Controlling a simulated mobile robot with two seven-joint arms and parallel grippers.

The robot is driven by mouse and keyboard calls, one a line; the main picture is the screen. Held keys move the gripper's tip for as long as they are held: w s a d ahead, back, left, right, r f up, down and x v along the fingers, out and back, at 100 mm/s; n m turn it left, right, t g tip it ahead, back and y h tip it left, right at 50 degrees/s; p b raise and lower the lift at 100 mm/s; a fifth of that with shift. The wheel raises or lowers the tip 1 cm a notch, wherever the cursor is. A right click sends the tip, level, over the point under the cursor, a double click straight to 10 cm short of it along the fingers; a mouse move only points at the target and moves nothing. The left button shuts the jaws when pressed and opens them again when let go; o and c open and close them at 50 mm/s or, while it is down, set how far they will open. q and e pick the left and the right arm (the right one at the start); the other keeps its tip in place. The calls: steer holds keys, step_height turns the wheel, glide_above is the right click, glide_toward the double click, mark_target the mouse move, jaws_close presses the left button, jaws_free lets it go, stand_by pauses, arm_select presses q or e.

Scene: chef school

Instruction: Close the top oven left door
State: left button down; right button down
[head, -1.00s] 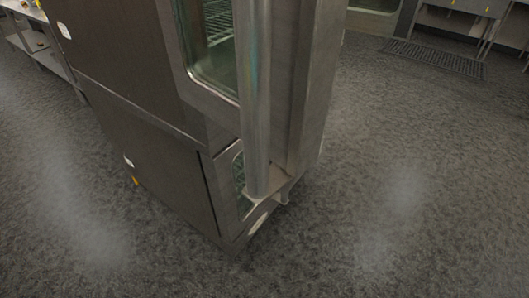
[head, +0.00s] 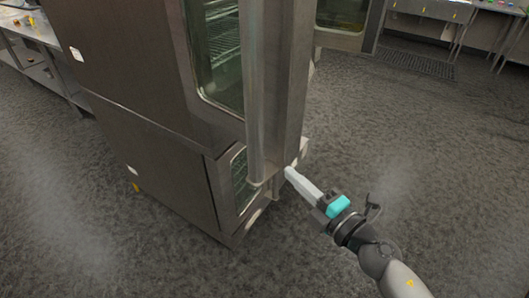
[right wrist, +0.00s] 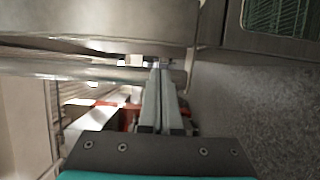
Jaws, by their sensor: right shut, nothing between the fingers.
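The steel double oven (head: 125,85) stands at the left in the head view. A thick steel door panel (head: 288,85) with a long upright handle (head: 254,100) stands at its front, seen nearly edge-on. How far it is open is hard to tell. My right gripper (head: 289,172) is shut and empty, its tips close to the panel's lower edge. In the right wrist view the closed fingers (right wrist: 158,66) point at the grey panel (right wrist: 120,18), beside the handle bar (right wrist: 80,69). Contact cannot be made out. My left gripper is not in view.
The lower oven's glass window (head: 239,178) is below the door. Another glass-fronted unit (head: 342,14) stands behind. A floor grate (head: 415,62) and steel tables (head: 440,12) are at the back right. The grey floor (head: 440,150) at the right is clear.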

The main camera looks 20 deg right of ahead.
steer(key=p, duration=0.2)
glide_above(268, 167)
steer(key=s, duration=0.2)
steer(key=shift+w+d, duration=0.15)
steer(key=shift+w, duration=0.1)
steer(key=shift+w+a+f, duration=0.1)
steer(key=shift+w+a, duration=0.1)
steer(key=shift+w, duration=0.5)
steer(key=shift+d, duration=0.1)
